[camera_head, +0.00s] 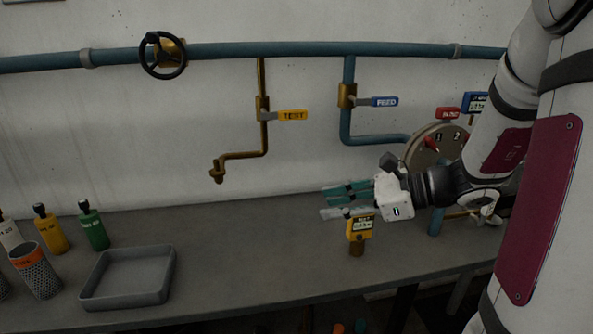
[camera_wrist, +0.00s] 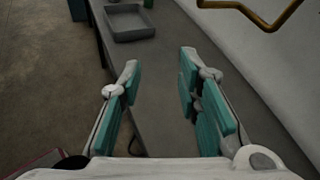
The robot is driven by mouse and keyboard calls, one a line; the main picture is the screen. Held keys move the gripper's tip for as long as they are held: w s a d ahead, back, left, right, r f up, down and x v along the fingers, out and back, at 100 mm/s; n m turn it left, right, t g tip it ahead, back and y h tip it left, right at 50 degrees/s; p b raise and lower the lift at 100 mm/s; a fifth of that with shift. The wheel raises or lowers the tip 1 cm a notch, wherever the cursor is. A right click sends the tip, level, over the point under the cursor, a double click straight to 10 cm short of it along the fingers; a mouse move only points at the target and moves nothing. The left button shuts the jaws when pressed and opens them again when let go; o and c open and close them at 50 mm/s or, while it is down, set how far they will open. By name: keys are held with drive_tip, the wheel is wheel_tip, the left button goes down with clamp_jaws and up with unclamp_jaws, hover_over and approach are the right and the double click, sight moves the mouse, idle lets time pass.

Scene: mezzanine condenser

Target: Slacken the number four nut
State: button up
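A round brown-grey plate (camera_head: 420,158) stands behind my arm at the right of the head view, with marks "1" and "2" and a red part on its face. My arm covers its lower right, and I cannot make out a nut marked four. My gripper (camera_head: 331,200) is left of the plate, above the bench, with its teal-padded fingers pointing left, away from the plate. In the wrist view my gripper (camera_wrist: 160,72) is open, with nothing between its fingers.
A grey tray (camera_head: 128,301), bottles (camera_head: 93,227) and a mesh cup (camera_head: 36,272) are on the bench at left. Blue TEED-like valve (camera_head: 384,101) and yellow TEST valve (camera_head: 292,115) hang above. The bench (camera_head: 255,250) between tray and gauge is clear.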

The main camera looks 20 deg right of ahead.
drive_tip(key=w+d+f+m+t+h, duration=0.25)
drive_tip(key=d+m+t, duration=0.4)
drive_tip(key=d, duration=0.65)
drive_tip(key=s+d+f+m+t+h+b, duration=0.1)
drive_tip(key=s+d+f+m+h, duration=0.3)
drive_tip(key=d, duration=0.3)
drive_tip(key=s+d+f+m+h, duration=0.1)
drive_tip(key=d+f+m+h, duration=0.1)
drive_tip(key=d+m+h, duration=0.4)
drive_tip(key=s+d+f+m+t+h+b, duration=0.1)
drive_tip(key=s+d+f+m, duration=0.25)
drive_tip(key=d, duration=0.35)
drive_tip(key=x, duration=1.4)
drive_tip(key=shift+w+d+h, duration=0.2)
drive_tip(key=shift+d+h, duration=0.15)
drive_tip(key=shift+d, duration=0.1)
drive_tip(key=shift+r+g, duration=0.1)
drive_tip(key=shift+g, duration=0.15)
clamp_jaws()
